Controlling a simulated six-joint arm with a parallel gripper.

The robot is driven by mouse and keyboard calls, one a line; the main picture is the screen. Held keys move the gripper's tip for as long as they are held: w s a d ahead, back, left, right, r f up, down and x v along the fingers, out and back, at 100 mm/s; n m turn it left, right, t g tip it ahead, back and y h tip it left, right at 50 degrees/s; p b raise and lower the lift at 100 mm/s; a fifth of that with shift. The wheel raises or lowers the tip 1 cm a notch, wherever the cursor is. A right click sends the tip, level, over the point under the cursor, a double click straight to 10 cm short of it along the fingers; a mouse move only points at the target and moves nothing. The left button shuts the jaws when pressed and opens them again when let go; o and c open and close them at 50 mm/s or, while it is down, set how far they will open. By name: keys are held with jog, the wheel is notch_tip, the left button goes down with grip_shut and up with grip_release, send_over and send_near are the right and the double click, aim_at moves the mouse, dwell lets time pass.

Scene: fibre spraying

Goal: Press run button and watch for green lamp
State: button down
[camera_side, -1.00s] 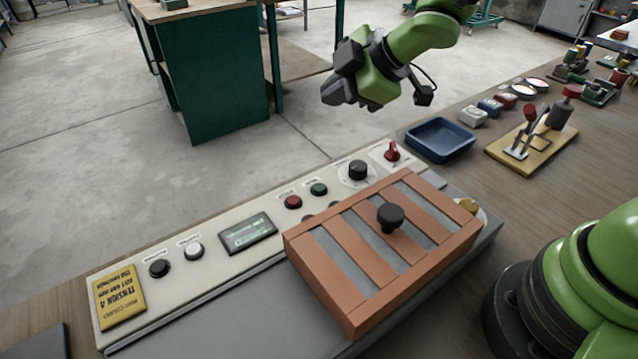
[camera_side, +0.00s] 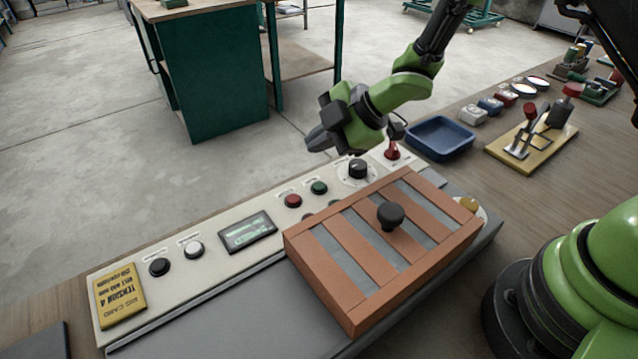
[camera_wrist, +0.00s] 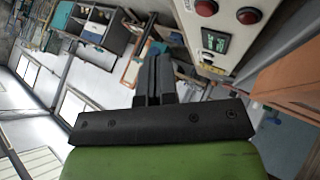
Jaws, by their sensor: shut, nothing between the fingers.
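My gripper (camera_side: 318,140) is shut and empty, above the panel's far edge. Its closed fingers (camera_wrist: 153,75) point away in the wrist view. The cream control panel (camera_side: 215,275) carries a green button (camera_side: 319,187), a red button (camera_side: 293,200), a white one (camera_side: 194,249) and a black one (camera_side: 159,267). The labels are too small to read, so I cannot tell which is run. A small display (camera_side: 248,232) shows green text. Round dark fittings near the red and green buttons are partly hidden by the slatted cover. No brightly lit green lamp shows.
The slatted brown cover (camera_side: 352,252) with a black knob (camera_side: 391,215) stands beside the buttons. A black dial (camera_side: 357,169) and a red switch (camera_side: 392,152) sit at the panel's right. A blue tray (camera_side: 440,138) and a toggle clamp on a board (camera_side: 528,148) lie beyond.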

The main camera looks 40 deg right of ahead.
aim_at(320, 188)
jog(key=shift+f, duration=3.05)
jog(key=shift+f, duration=0.1)
jog(key=shift+f, duration=0.3)
jog(key=shift+f, duration=0.45)
jog(key=shift+r, duration=0.9)
jog(key=shift+r, duration=2.5)
